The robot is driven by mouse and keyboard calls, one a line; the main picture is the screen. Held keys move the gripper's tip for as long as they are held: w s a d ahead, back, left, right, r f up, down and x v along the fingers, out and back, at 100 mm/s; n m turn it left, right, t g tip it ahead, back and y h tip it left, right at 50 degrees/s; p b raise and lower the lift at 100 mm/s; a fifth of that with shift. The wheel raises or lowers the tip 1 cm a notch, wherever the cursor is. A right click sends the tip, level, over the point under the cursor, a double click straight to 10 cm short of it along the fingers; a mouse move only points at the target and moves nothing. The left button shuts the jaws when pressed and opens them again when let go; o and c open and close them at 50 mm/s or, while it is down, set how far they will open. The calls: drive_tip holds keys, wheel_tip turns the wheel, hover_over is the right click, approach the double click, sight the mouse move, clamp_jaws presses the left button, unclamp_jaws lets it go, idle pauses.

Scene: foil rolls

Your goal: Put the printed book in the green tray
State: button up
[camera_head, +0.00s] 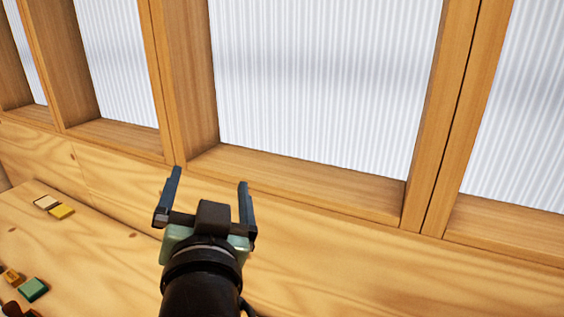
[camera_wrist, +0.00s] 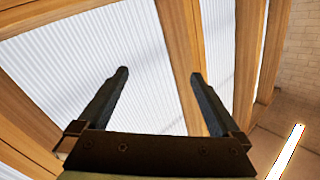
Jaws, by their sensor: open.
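My gripper (camera_head: 209,180) is raised in the middle of the head view, its two dark fingers spread apart with nothing between them. In the wrist view it is also open and empty (camera_wrist: 160,76), pointing at ribbed white panels and wooden framing. I cannot make out a printed book or a green tray for certain in either view. A small green block-like thing (camera_head: 33,289) lies at the lower left of the head view, well apart from my gripper; I cannot tell what it is.
A wooden surface (camera_head: 90,265) at lower left bears a cream piece (camera_head: 46,202), a yellow piece (camera_head: 62,212), a yellow-brown piece (camera_head: 12,276) and a dark reddish thing cut off by the frame. A wooden wall with framed white panels (camera_head: 320,80) stands behind my gripper.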

drive_tip(key=s+d+r+t+h, duration=0.1)
drive_tip(key=s+d+r+t, duration=0.2)
drive_tip(key=r, duration=0.5)
drive_tip(key=s+d+r+n+t+h, duration=0.1)
drive_tip(key=s+d+r+t, duration=0.2)
drive_tip(key=r, duration=0.5)
drive_tip(key=s+d+r+t+h, duration=0.2)
drive_tip(key=s+d+r, duration=0.3)
drive_tip(key=r, duration=0.3)
drive_tip(key=shift+s+d+n+t, duration=0.3)
drive_tip(key=shift+s+t, duration=0.2)
drive_tip(key=shift+t, duration=0.3)
drive_tip(key=shift+a+f, duration=0.1)
